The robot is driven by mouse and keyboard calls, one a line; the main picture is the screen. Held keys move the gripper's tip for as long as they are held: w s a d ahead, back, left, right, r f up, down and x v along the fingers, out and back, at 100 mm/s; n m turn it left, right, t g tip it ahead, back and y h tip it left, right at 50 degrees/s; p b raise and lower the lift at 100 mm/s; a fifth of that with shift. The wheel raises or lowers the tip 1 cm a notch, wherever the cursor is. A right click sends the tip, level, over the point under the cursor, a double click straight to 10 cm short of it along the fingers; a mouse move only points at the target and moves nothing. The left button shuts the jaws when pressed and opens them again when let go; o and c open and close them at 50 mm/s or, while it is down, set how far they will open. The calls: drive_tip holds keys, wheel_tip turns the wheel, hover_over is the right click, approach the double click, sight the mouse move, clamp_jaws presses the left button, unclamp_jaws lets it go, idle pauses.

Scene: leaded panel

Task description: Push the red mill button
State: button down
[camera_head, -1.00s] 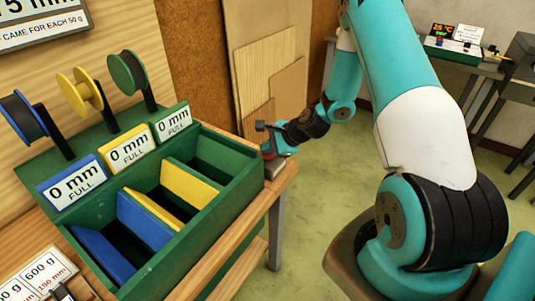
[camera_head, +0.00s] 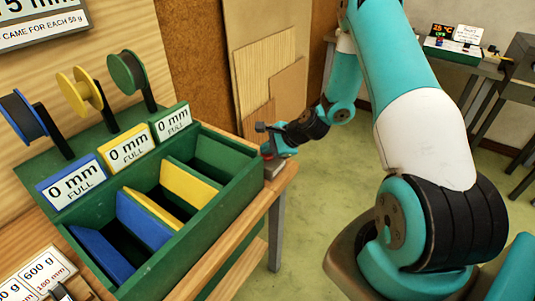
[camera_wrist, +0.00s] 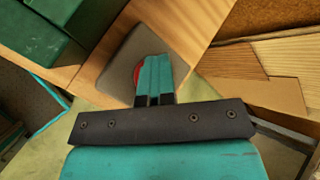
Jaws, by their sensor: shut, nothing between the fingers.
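The red mill button (camera_wrist: 138,73) sits on a grey-brown base plate (camera_wrist: 118,62) at the end of the wooden bench. In the wrist view my gripper (camera_wrist: 154,62) is shut and empty, its teal fingers over the button and hiding most of it. Only a red edge shows at the left of the fingers. In the head view my gripper (camera_head: 272,147) is at the right end of the bench, close above the button (camera_head: 267,156). Whether the fingertips touch the button cannot be told.
A green box (camera_head: 237,182) with blue, yellow and green dividers stands on the bench just left of the button. Blue, yellow and green spools (camera_head: 128,75) stand behind it. Wooden boards (camera_head: 264,68) lean on the wall behind. Open floor (camera_head: 330,205) lies right of the bench.

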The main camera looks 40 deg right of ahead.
sight(268, 155)
drive_tip(key=shift+s+f+p, duration=0.25)
drive_tip(key=shift+p, duration=0.05)
wheel_tip(268, 155, up, 6)
drive_tip(key=p, duration=0.5)
drive_tip(key=shift+w+r, duration=0.1)
drive_tip(key=shift+r, duration=0.1)
idle(0.4)
drive_tip(key=shift+w+r, duration=0.1)
drive_tip(key=shift+r, duration=0.05)
drive_tip(key=a+r+n, duration=0.2)
drive_tip(key=a+r+n+g, duration=0.1)
drive_tip(key=a+r+n, duration=0.1)
drive_tip(key=a+r, duration=0.1)
drive_tip(key=a+r+n+y, duration=0.1)
drive_tip(key=a+r, duration=0.1)
drive_tip(key=shift+s+a+r+n+g, duration=0.25)
drive_tip(key=shift+s+a+n+g, duration=0.05)
drive_tip(key=shift+s+n+g, duration=0.1)
drive_tip(key=s+a+r+n+g, duration=0.4)
drive_tip(key=s+a+r+n, duration=0.9)
drive_tip(key=a, duration=0.1)
drive_tip(key=s+a+r+n+g, duration=0.1)
drive_tip(key=s+r+n, duration=0.1)
drive_tip(key=s+n, duration=0.2)
drive_tip(key=s+a+r+n+h, duration=0.1)
drive_tip(key=s+r+n, duration=0.2)
drive_tip(key=s, duration=0.5)
drive_tip(key=shift+s+a+n+g, duration=0.15)
drive_tip(key=shift+s+n+g, duration=0.25)
drive_tip(key=shift+n, duration=0.2)
